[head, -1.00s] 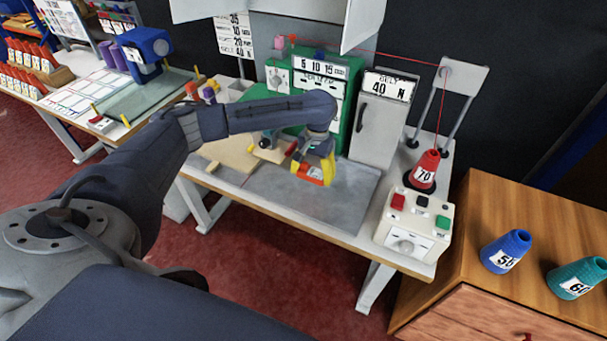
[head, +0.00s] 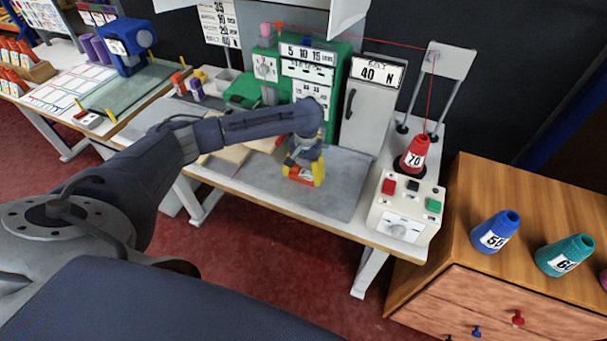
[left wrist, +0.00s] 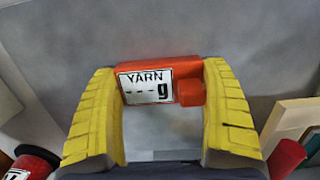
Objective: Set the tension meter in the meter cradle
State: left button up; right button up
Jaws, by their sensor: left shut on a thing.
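The tension meter (left wrist: 160,82) is a small orange-red box with a white "YARN ---g" display. My left gripper (head: 304,172), with yellow fingers, is shut on it. In the left wrist view the two fingers flank the meter's sides. In the head view the meter (head: 300,175) is over the grey mat (head: 335,195) on the workbench; I cannot tell whether it touches the mat. Pale wooden pieces (head: 228,154) lie left of the gripper, partly hidden by my arm; I cannot tell whether one is the meter cradle. My right gripper is not in view.
A green machine (head: 328,75) and a grey cabinet (head: 365,115) marked 40 N stand behind. A red cone (head: 414,155) marked 70 and a white button box (head: 405,212) stand at the right. The mat's right half is clear.

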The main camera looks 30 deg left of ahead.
aim_at(305, 171)
pick_arm(q)
jog(key=shift+f, duration=0.15)
jog(key=o, duration=1.3)
jog(key=r, duration=0.4)
jog(key=w+r, duration=0.1)
jog(key=r, duration=0.7)
jog(key=shift+w+a+r, duration=0.1)
jog(key=shift+w, duration=0.1)
